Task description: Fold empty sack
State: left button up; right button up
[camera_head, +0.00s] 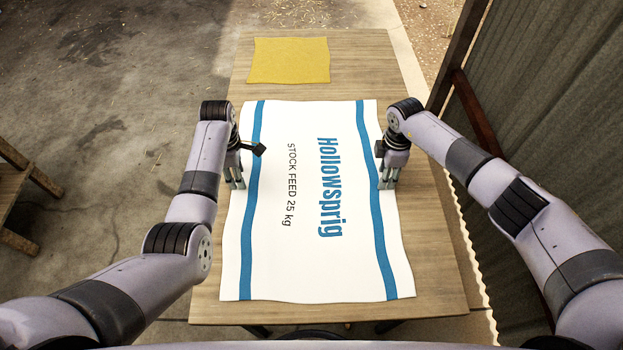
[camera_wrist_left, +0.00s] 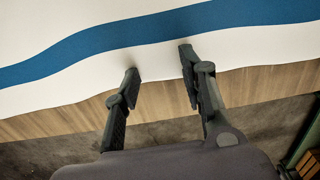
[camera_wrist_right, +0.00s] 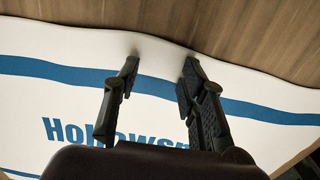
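The white sack (camera_head: 300,260) lies flat and spread out on the wooden table, with blue stripes near its left and right edges and print across the middle. My left gripper (camera_head: 235,186) is at the sack's left edge, outside the left stripe. In the left wrist view its fingertips (camera_wrist_left: 158,62) are apart over the white margin. My right gripper (camera_head: 387,186) is at the sack's right edge. In the right wrist view its fingertips (camera_wrist_right: 161,62) are apart at the white margin. No fabric shows pinched between either pair; exact contact with the sack is unclear.
A yellow folded-looking cloth or sack (camera_head: 288,60) lies flat at the table's far end. The wooden table (camera_head: 440,270) has narrow bare strips beside the sack. A corrugated wall (camera_head: 560,110) stands close on the right. A wooden stand (camera_head: 18,200) is on the floor at left.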

pick_arm(q)
jog(key=shift+f+b, duration=0.3)
pick_arm(e)
jog(key=shift+f, duration=0.3)
pick_arm(q)
jog(key=shift+r, duration=0.15)
pick_arm(e)
jog(key=shift+r, duration=0.1)
pick_arm(q)
jog(key=shift+c, duration=0.2)
pick_arm(e)
jog(key=shift+c, duration=0.2)
pick_arm(q)
jog(key=shift+s, duration=0.1)
grip_shut()
pick_arm(e)
jog(key=shift+s+f, duration=0.15)
jog(key=shift+f, duration=0.05)
grip_shut()
dwell(0.7)
jog(key=shift+r, duration=0.1)
dwell(0.6)
